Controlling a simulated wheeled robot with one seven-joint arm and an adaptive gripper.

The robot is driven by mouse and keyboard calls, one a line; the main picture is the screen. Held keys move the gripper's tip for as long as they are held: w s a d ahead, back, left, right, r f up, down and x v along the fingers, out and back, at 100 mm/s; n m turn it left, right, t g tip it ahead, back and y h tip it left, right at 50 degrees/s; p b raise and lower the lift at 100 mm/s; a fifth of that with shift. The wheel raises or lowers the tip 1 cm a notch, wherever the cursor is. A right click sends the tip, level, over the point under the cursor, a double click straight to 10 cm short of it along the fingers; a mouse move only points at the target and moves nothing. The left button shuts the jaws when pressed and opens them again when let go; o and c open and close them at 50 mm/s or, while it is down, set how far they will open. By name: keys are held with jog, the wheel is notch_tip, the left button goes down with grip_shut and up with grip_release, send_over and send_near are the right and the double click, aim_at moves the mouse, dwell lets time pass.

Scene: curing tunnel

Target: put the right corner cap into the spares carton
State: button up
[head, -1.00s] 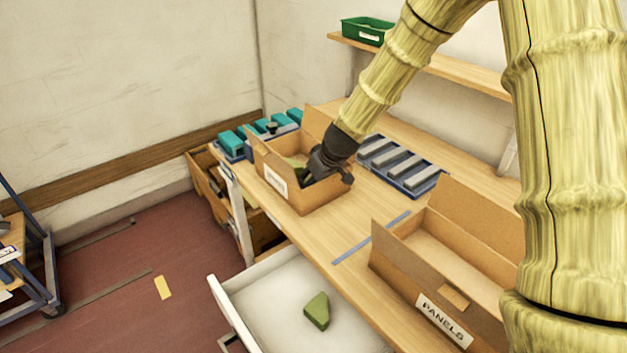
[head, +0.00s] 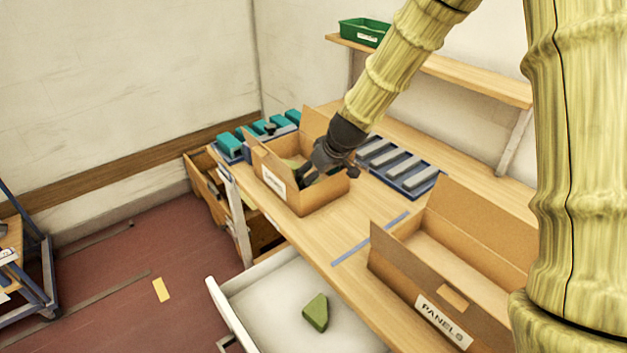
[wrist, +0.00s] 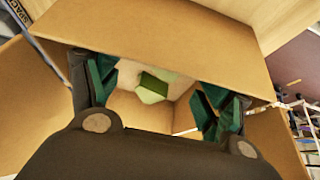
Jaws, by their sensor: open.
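A green corner cap (wrist: 153,88) lies inside the open spares carton (head: 318,197) on the bench. A bit of green also shows inside the carton in the head view, and the label on the carton's front is too small to read surely. My gripper (head: 318,178) is tilted down over the carton's opening, with its fingers spread. In the wrist view my gripper (wrist: 158,97) is open, the cap lies beyond and between the fingers, and nothing is held. Another green corner cap (head: 316,312) lies in the open white drawer (head: 262,298) below the bench.
A carton labelled PANELS (head: 400,262) stands open at the bench's right. A blue tray of grey bars (head: 425,190) is behind, and teal blocks (head: 230,143) stand left of the spares carton. A blue strip (head: 370,238) lies on bare bench between the cartons.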

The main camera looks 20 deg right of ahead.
jog(key=v, duration=0.7)
jog(key=shift+s+r, duration=0.15)
jog(key=shift+r, duration=0.2)
jog(key=shift+d+r, duration=0.1)
